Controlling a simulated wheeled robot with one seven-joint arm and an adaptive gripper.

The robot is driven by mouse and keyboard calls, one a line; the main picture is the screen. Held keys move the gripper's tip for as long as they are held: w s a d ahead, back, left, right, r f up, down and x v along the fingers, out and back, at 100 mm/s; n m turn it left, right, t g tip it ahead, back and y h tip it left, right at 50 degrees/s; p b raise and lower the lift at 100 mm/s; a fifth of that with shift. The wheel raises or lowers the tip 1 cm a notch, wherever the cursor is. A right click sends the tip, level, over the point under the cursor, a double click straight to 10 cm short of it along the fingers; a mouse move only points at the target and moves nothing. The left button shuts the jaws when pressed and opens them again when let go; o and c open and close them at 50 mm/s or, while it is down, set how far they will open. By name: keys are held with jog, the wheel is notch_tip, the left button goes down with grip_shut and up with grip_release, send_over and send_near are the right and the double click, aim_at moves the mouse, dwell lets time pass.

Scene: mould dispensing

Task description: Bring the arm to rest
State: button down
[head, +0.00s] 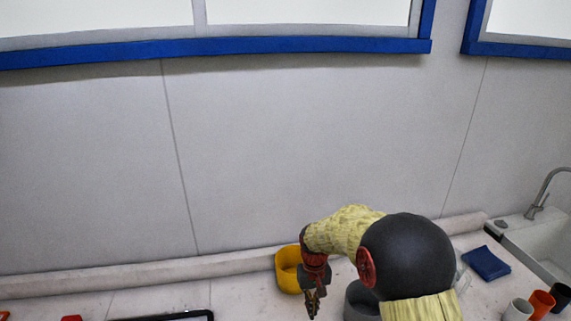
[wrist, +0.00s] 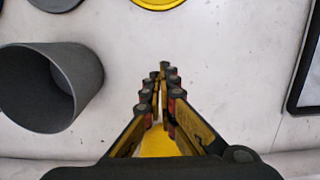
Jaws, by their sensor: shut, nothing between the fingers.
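My gripper (head: 312,304) hangs low over the counter in the head view, with its fingers pointing down. In the wrist view its fingers (wrist: 163,72) are together at the tips with nothing held between them. A yellow pot (head: 286,275) stands by the wall, just behind and left of my gripper in the head view; the arm partly covers it. A yellow surface (wrist: 158,144) shows between the finger linkages in the wrist view, mostly hidden. My bent arm covers part of the counter's right side.
A grey pot (wrist: 82,82) stands beside my gripper. A black-edged tray (head: 190,316) lies leftward in the head view. A blue cloth (head: 486,263), a sink (head: 540,240), a white cup (head: 518,310) and an orange cup (head: 541,303) are at right. A yellow rim (wrist: 160,4) shows in the wrist view.

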jog(key=s+d+r+m+t+b, duration=0.1)
jog(key=s+d+r, duration=0.4)
jog(key=s+r, duration=0.6)
jog(key=s+d+r+m+t+b, duration=0.1)
jog(key=s+d+r+t+b, duration=0.3)
jog(key=s+r, duration=0.6)
jog(key=shift+s+d+r+t, duration=0.35)
jog(key=shift+s+d+t, duration=0.5)
jog(key=shift+s, duration=2.6)
